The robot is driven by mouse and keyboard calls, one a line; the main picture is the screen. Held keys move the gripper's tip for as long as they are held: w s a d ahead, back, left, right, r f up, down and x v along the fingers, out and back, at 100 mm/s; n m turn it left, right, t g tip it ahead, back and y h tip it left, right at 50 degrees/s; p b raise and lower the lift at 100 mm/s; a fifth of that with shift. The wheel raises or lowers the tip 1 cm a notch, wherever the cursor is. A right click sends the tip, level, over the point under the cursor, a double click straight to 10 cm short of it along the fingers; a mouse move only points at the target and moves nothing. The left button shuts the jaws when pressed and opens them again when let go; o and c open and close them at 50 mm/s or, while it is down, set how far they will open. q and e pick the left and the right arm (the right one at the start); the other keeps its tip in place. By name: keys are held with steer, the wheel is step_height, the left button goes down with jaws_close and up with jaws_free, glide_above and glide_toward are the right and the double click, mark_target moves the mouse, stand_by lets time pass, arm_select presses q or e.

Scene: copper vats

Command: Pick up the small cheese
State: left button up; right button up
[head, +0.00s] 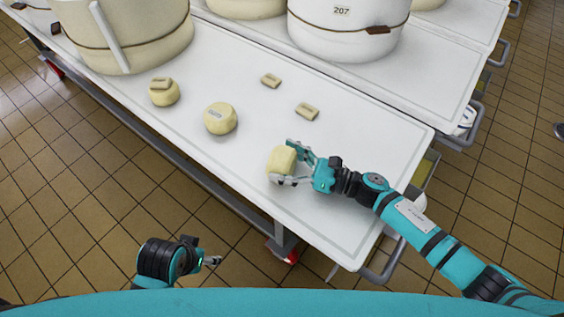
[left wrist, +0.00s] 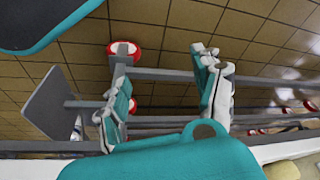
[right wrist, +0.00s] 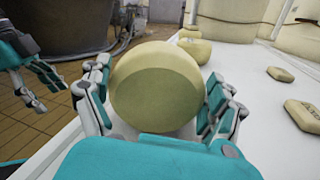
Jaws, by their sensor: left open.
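A pale yellow round cheese (head: 283,160) is at the right part of the white table, between the fingers of my right gripper (head: 290,164). In the right wrist view this cheese (right wrist: 157,88) fills the space between the fingers, which press against both its sides. I cannot tell whether it still touches the table. Two more round cheeses are farther left: one with a label (head: 220,118), and a smaller-looking one (head: 163,92) with a small block on top. My left gripper (head: 211,262) is open and empty, low in front of the table; its fingers show in the left wrist view (left wrist: 166,100).
Two small flat pale blocks (head: 270,80) (head: 307,112) lie on the white table (head: 350,150). Large tubs, one marked 207 (head: 343,30), stand behind. A metal frame with red-hubbed wheels (left wrist: 122,50) is under the table. The table's right end is mostly clear.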

mark_target(285, 159)
steer(key=c, duration=0.7)
steer(key=shift+r, duration=0.1)
steer(key=shift+c, duration=0.8)
arm_select(q)
steer(key=shift+w+r, duration=0.1)
steer(key=shift+r, duration=0.1)
arm_select(e)
steer(key=shift+r, duration=0.1)
steer(key=shift+r, duration=0.2)
step_height(285, 159, up, 3)
steer(key=shift+f+p, duration=0.15)
steer(key=shift+p, duration=0.4)
steer(key=shift+s, duration=0.6)
arm_select(q)
step_height(285, 159, down, 8)
steer(key=p, duration=0.1)
arm_select(e)
steer(key=s+r, duration=0.1)
steer(key=s, duration=1.3)
steer(key=shift+s+r, duration=0.35)
steer(key=shift+s, duration=0.05)
arm_select(q)
steer(key=shift+d+r, duration=0.1)
